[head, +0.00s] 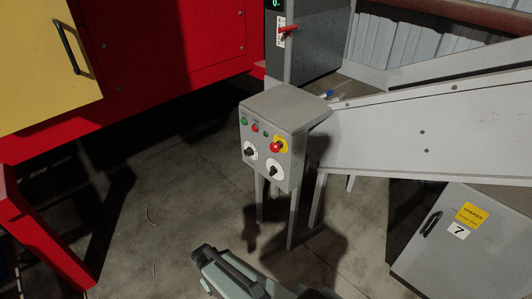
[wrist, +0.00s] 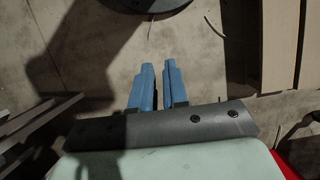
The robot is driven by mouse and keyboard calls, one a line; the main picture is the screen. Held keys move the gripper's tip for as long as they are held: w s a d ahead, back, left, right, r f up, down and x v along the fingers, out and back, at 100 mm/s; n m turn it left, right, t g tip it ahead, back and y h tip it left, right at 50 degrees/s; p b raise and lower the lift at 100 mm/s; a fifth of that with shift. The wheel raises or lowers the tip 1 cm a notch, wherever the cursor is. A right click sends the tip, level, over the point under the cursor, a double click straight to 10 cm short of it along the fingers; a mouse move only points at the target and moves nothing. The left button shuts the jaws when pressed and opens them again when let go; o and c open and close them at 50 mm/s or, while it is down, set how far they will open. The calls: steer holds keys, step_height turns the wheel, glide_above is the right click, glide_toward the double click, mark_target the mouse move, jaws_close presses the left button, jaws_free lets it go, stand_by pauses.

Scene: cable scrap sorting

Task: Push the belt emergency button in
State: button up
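The emergency button (head: 276,147) is a red knob on a yellow disc, on the front of a grey control box (head: 258,150) in the head view. How far it is pressed in cannot be told at this size. In the wrist view my gripper (wrist: 159,66) shows two blue fingers, parallel with a narrow gap and nothing between them. Bare floor lies beyond them. My pale green arm end shows at the bottom of the head view, below and in front of the box, apart from it. The button does not show in the wrist view.
Small indicator buttons and two black knobs (head: 272,170) on white discs share the box face. A sloped grey conveyor side (head: 425,135) is at right, above a grey cabinet (head: 465,250). A red machine (head: 150,40) stands at left. Floor in front is mostly open.

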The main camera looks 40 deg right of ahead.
mark_target(272, 149)
steer(key=w+d+r+h, duration=0.1)
steer(key=w+d+r, duration=0.1)
steer(key=w+d+r+t, duration=0.1)
steer(key=w+d+r, duration=0.1)
steer(key=w, duration=0.1)
steer(key=w+d+r+h, duration=0.1)
steer(key=w+d+r, duration=0.1)
steer(key=w+r, duration=0.1)
steer(key=shift+n+t+h, duration=0.3)
jaws_close()
steer(key=w+d+r+n+h, duration=0.2)
steer(key=d+r+n+h, duration=0.3)
steer(key=r, duration=0.4)
steer(key=w+d+r+n+t+h, duration=0.1)
steer(key=w+d+r+n+h, duration=0.2)
steer(key=r, duration=0.7)
steer(key=w+d+r+n+h, duration=0.3)
steer(key=d+r+n+h, duration=0.4)
steer(key=d+r+n, duration=0.2)
steer(key=shift+w+r+n+t, duration=0.25)
steer(key=shift+r+n+t, duration=0.15)
steer(key=shift+d, duration=0.1)
steer(key=shift+s+d, duration=0.1)
steer(key=shift+d, duration=6.9)
steer(key=shift+f, duration=0.1)
